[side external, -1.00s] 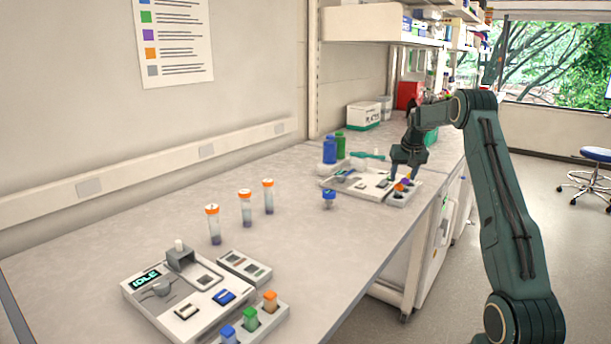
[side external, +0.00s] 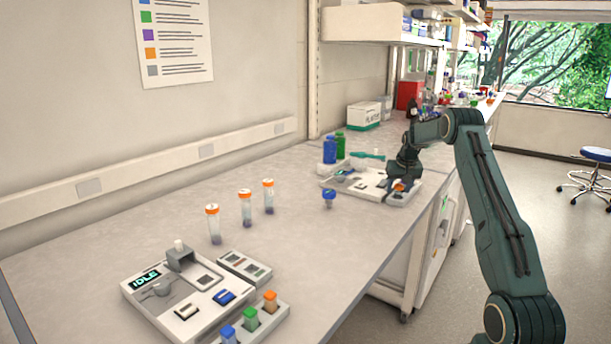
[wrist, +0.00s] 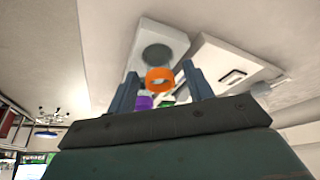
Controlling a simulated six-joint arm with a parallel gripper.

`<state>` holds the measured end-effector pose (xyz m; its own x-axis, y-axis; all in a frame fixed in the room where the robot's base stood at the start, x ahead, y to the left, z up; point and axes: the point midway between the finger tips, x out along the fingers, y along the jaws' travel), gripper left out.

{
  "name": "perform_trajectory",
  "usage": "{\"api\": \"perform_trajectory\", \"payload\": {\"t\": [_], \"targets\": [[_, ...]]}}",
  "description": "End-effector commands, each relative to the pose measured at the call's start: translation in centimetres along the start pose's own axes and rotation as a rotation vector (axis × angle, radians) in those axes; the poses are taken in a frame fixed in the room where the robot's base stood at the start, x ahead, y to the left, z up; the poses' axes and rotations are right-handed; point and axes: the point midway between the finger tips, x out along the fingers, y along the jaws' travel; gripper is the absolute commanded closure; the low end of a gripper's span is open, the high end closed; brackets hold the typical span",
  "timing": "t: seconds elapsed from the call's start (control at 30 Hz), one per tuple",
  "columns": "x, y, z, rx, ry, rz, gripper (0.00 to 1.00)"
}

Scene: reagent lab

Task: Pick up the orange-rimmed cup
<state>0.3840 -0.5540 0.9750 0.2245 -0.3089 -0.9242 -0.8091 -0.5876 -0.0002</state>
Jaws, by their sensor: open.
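The orange-rimmed cup (wrist: 160,80) stands in a light block with round wells (wrist: 158,52) in the wrist view. Its orange rim faces the camera and its lower part is hidden. My gripper (wrist: 160,69) is open, with one finger to each side of the cup. I cannot tell whether either finger touches it. In the side view my gripper (side external: 399,179) is low over the far well block (side external: 404,199), and a bit of the orange cup (side external: 399,187) shows beneath it.
A purple-rimmed cup (wrist: 144,102) sits close to the orange one. A white device tray (side external: 350,189) adjoins the block. Blue (side external: 330,150) and green (side external: 340,146) bottles stand behind. Several orange-capped tubes, including one (side external: 246,208), stand on the nearer bench.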

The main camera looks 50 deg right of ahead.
Motion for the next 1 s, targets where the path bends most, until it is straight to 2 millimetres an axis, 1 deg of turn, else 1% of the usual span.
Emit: {"api": "perform_trajectory", "payload": {"t": [0.1, 0.57, 0.6, 0.67, 0.8, 0.83, 1.0], "targets": [[0.39, 0.0, -0.02, 0.0, 0.001, 0.0, 0.49], [0.39, 0.01, -0.01, 0.0, 0.001, 0.0, 0.49], [0.39, 0.01, -0.01, 0.0, 0.001, 0.0, 0.52], [0.39, 0.01, -0.01, 0.0, 0.001, 0.0, 0.64], [0.38, 0.02, -0.01, 0.0, 0.001, 0.0, 0.92], [0.38, 0.02, -0.01, 0.0, 0.001, 0.0, 0.96], [0.37, 0.02, -0.02, 0.0, 0.001, 0.0, 0.96]]}}
